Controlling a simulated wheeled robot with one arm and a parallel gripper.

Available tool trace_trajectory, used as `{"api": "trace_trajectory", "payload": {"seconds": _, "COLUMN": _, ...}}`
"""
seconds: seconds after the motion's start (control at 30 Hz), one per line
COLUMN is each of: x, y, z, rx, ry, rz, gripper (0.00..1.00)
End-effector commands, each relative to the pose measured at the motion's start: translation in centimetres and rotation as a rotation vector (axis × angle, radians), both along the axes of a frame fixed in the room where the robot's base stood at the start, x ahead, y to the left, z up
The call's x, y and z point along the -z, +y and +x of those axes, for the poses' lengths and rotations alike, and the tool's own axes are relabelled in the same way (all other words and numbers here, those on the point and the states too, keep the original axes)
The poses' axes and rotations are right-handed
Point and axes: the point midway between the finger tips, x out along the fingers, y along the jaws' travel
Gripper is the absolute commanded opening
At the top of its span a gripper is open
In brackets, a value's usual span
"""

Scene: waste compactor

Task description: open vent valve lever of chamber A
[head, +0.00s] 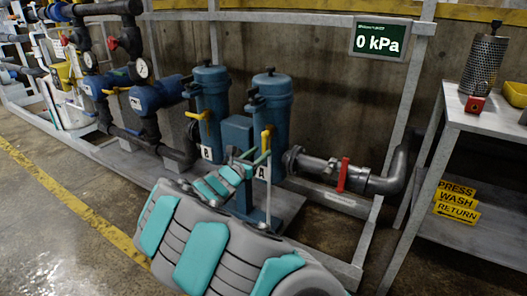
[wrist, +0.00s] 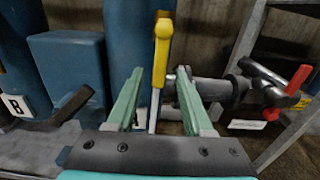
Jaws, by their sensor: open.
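The vent valve lever of chamber A (head: 266,141) is a yellow handle at the front of the right blue cylinder (head: 271,105), just above the "A" label (head: 262,172). In the wrist view the yellow lever (wrist: 160,58) stands nearly upright between my two green fingers, with a gap on each side. My gripper (wrist: 160,75) is open and holds nothing. In the head view my gripper (head: 251,157) is at the front of chamber A by the lever. My arm hides the lower front of the chamber.
Chamber B (head: 211,95) stands left, with its own yellow lever (head: 196,115). A grey pipe with a red lever (head: 343,174) runs right of chamber A. The screen (head: 379,42) reads 0 kPa. A metal table (head: 485,116) stands right. The floor at left is clear.

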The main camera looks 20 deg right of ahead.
Motion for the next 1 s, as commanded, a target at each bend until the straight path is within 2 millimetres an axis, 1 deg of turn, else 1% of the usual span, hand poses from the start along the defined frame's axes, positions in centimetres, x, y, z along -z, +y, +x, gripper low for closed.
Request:
{"api": "trace_trajectory", "payload": {"seconds": 0.03, "x": 0.0, "y": 0.8, "z": -0.4, "rx": -0.003, "ry": 0.0, "rz": -0.002, "gripper": 0.51}}
{"api": "trace_trajectory", "payload": {"seconds": 0.13, "x": -0.1, "y": 1.9, "z": -1.2, "rx": -0.004, "ry": -0.002, "rz": -0.001, "gripper": 0.51}}
{"api": "trace_trajectory", "payload": {"seconds": 0.27, "x": 0.0, "y": 2.9, "z": -1.9, "rx": -0.003, "ry": -0.001, "rz": 0.0, "gripper": 0.51}}
{"api": "trace_trajectory", "payload": {"seconds": 0.4, "x": 0.0, "y": 3.3, "z": -2.4, "rx": 0.0, "ry": -0.001, "rz": 0.001, "gripper": 0.51}}
{"api": "trace_trajectory", "payload": {"seconds": 0.87, "x": 0.0, "y": 3.3, "z": -2.5, "rx": 0.001, "ry": -0.002, "rz": 0.001, "gripper": 0.51}}
{"api": "trace_trajectory", "payload": {"seconds": 0.93, "x": -0.3, "y": 3.0, "z": -2.8, "rx": 0.013, "ry": -0.011, "rz": 0.008, "gripper": 0.51}}
{"api": "trace_trajectory", "payload": {"seconds": 1.0, "x": -1.2, "y": 2.0, "z": -3.7, "rx": 0.047, "ry": -0.041, "rz": 0.028, "gripper": 0.51}}
